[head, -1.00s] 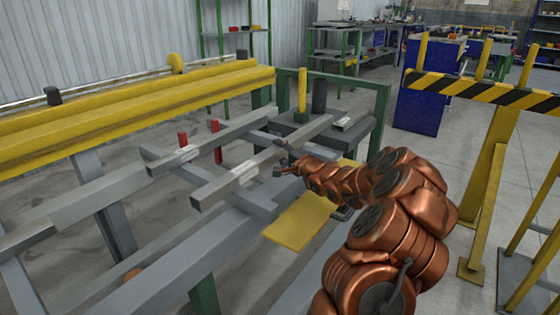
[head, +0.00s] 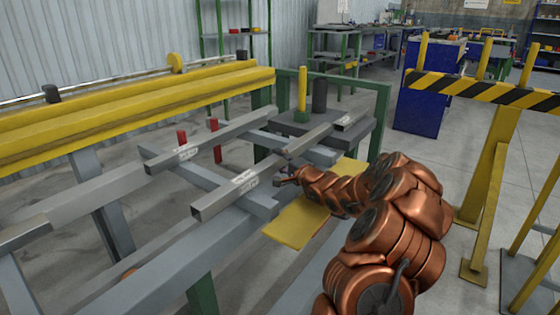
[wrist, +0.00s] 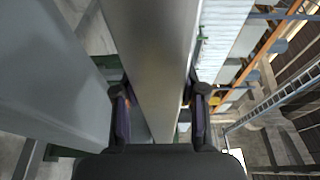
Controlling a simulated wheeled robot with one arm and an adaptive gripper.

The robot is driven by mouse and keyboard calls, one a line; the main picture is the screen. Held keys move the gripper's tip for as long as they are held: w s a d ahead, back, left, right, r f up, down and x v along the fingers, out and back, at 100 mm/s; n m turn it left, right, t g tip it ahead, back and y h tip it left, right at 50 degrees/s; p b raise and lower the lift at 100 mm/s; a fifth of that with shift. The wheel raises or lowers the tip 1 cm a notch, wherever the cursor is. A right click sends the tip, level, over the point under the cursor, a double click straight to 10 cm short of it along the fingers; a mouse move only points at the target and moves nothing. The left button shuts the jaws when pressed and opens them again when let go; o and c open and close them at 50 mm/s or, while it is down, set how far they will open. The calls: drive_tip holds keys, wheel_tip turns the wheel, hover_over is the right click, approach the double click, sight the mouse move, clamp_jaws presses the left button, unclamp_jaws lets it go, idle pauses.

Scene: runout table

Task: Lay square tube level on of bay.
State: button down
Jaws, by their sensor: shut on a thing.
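The grey square tube (head: 240,186), with a pale label, runs diagonally over the grey crossbars in the head view. Its open near end sticks out past the nearer crossbar (head: 215,185). It looks about level and very close to the crossbars; I cannot tell whether it touches both. My gripper (head: 283,168) is shut on the tube from the right side, around mid-length. In the wrist view, the fingers (wrist: 161,105) flank the tube (wrist: 155,50). A second labelled tube (head: 215,138) lies behind, roughly parallel and apart.
A yellow post (head: 303,92) and a dark cylinder (head: 319,95) stand at the far end. A yellow plate (head: 300,217) lies below my gripper. A striped barrier (head: 480,90) stands at right.

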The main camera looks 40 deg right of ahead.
drive_tip(key=c, duration=0.7)
unclamp_jaws()
drive_tip(key=shift+f, duration=0.1)
drive_tip(key=shift+o, duration=0.2)
drive_tip(key=shift+r+p, duration=0.55)
drive_tip(key=shift+p, duration=0.1)
drive_tip(key=s+p, duration=0.2)
drive_tip(key=s, duration=1)
drive_tip(key=shift+d, duration=0.2)
drive_tip(key=shift+f, duration=0.1)
